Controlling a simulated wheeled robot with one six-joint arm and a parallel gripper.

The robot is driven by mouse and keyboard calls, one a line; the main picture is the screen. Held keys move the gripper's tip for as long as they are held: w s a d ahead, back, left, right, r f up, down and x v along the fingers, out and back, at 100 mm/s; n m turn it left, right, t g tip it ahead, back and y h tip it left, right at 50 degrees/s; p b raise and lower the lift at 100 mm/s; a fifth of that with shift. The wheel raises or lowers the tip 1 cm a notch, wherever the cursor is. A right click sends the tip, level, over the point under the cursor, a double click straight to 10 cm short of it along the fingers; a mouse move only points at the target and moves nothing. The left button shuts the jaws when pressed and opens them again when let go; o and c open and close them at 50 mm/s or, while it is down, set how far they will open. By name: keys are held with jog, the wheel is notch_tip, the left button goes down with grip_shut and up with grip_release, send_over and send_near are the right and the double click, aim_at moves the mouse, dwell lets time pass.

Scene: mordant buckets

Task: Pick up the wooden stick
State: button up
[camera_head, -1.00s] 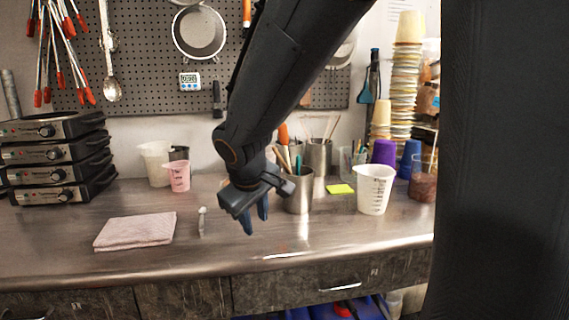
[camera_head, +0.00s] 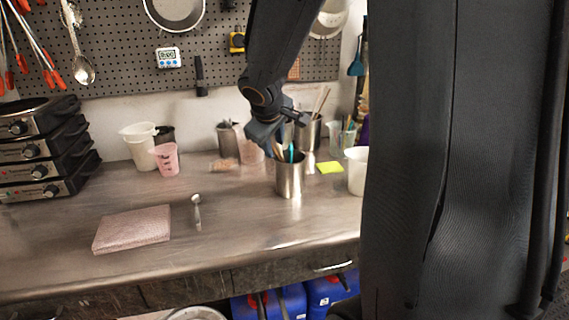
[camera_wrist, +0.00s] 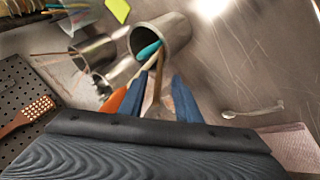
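A metal cup (camera_head: 289,180) stands on the steel counter and holds several sticks and tools. A pale wooden stick (camera_wrist: 153,98) leans out of the cup's mouth in the wrist view, beside a teal-tipped tool (camera_wrist: 148,50). In the head view my gripper (camera_head: 270,145) is at the cup's rim, over the tool ends, and partly hides them. In the wrist view my gripper's blue fingers (camera_wrist: 158,88) are apart, with the wooden stick in the gap between them. No clear contact with the stick shows.
A second metal cup (camera_head: 308,132) with sticks stands behind. A yellow note (camera_head: 330,168) and white beaker (camera_head: 356,171) are to the right. The front counter is clear.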

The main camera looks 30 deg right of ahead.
aim_at(276, 151)
jog(key=x, duration=0.5)
jog(key=shift+s, duration=0.1)
grip_shut()
